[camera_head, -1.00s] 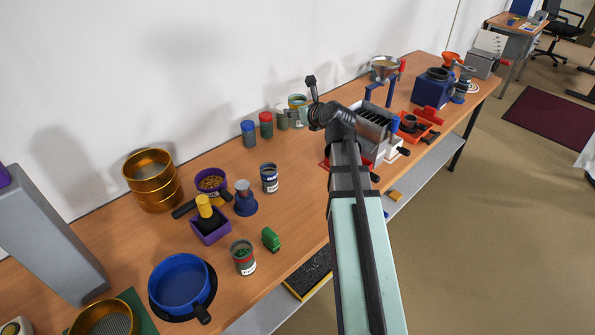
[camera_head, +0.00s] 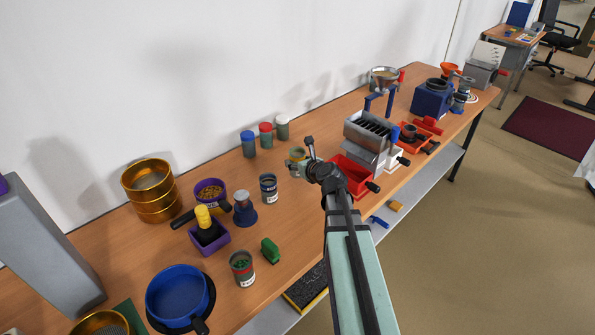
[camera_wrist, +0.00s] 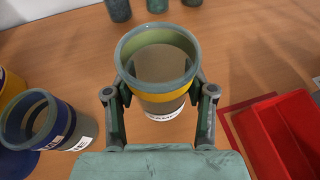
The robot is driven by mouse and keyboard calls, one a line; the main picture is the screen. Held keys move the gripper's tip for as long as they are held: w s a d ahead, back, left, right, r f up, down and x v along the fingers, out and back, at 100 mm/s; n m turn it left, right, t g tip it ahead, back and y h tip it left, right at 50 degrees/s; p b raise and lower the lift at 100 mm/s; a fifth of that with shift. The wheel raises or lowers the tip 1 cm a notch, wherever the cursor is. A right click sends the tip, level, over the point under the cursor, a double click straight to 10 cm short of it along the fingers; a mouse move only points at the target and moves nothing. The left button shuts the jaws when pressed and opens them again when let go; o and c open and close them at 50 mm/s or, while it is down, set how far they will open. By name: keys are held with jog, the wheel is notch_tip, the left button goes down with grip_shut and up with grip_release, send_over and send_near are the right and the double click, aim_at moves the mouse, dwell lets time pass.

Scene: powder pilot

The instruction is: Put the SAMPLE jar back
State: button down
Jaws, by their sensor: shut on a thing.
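The SAMPLE jar (camera_wrist: 160,97) is grey-green with a yellow band and a white label; its mouth faces up in the wrist view. My gripper (camera_wrist: 160,82) is shut on it, one finger on each side. In the head view the jar (camera_head: 296,157) is at my gripper (camera_head: 305,165), partly covered by it, in front of the row of lidded jars. I cannot tell whether its base touches the bench.
A blue-banded jar (camera_head: 268,188) stands left of the held jar. Blue-, red- and grey-lidded jars (camera_head: 265,134) stand behind, near the wall. A red tray (camera_head: 347,178) lies close on the right, below a metal riffle box (camera_head: 367,138). Bare bench lies between.

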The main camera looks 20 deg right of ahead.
jog(key=shift+f, duration=1.8)
jog(key=shift+f, duration=0.1)
jog(key=shift+c, duration=1.9)
grip_release()
jog(key=shift+s+r, duration=0.25)
jog(key=p+v, duration=0.5)
jog(key=v, duration=0.4)
jog(key=shift+r, duration=0.35)
